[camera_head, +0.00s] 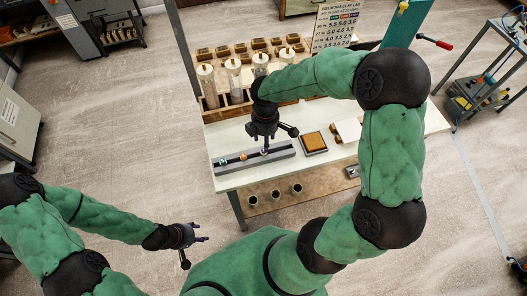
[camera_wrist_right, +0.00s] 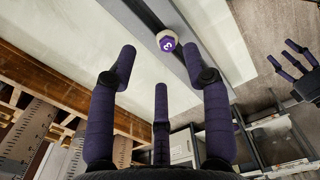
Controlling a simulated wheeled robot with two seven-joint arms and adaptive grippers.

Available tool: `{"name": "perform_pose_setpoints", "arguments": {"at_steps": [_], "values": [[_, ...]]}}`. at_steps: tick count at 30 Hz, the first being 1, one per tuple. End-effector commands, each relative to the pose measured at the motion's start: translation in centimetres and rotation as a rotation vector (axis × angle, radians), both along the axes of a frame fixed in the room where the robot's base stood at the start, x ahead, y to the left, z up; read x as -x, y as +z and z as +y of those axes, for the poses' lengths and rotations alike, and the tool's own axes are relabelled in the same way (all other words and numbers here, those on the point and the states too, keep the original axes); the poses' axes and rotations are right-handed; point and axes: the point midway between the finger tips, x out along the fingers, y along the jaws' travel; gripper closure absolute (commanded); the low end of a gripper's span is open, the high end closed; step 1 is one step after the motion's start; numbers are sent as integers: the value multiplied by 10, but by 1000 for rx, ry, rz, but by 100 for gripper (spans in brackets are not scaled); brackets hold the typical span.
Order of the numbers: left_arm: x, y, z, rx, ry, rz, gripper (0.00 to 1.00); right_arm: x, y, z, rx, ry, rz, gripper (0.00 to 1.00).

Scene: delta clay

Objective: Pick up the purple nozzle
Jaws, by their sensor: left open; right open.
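The purple nozzle (camera_wrist_right: 167,43) sits on a long grey rail (camera_wrist_right: 218,40); its top is purple with a white mark and a pale rim. In the head view, the purple nozzle (camera_head: 264,151) is at the right part of the rail, beside an orange one (camera_head: 243,157) and a teal one (camera_head: 222,161). My right gripper (camera_head: 266,139) is above it, pointing down. In the right wrist view, its three fingers (camera_wrist_right: 160,65) are spread and empty, with the nozzle just beyond the fingertips. My left gripper (camera_head: 196,248) is open and empty, off the table at lower left.
Upright clear cylinders (camera_head: 234,80) stand behind the rail. A brown-topped square tray (camera_head: 313,142) and a white block (camera_head: 347,130) lie to its right. Dark cups (camera_head: 275,195) stand on the lower shelf. A price-like board (camera_head: 333,25) stands at the back.

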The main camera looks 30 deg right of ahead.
Motion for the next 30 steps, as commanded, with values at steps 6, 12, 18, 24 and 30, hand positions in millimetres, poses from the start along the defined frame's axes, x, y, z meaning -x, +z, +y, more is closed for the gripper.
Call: {"name": "perform_pose_setpoints", "arguments": {"at_steps": [6,12,18,24,30], "values": [[0,-5,0,0,0,0,49,3,-22,5,-1,2,4,50],[0,-11,0,0,0,0,49,4,-48,7,0,1,2,50],[0,-11,0,0,0,0,49,4,-51,7,0,0,1,50],[0,-11,0,0,0,0,49,4,-51,7,0,0,1,87],[0,-11,0,0,0,0,49,4,-51,7,0,0,1,99]]}}
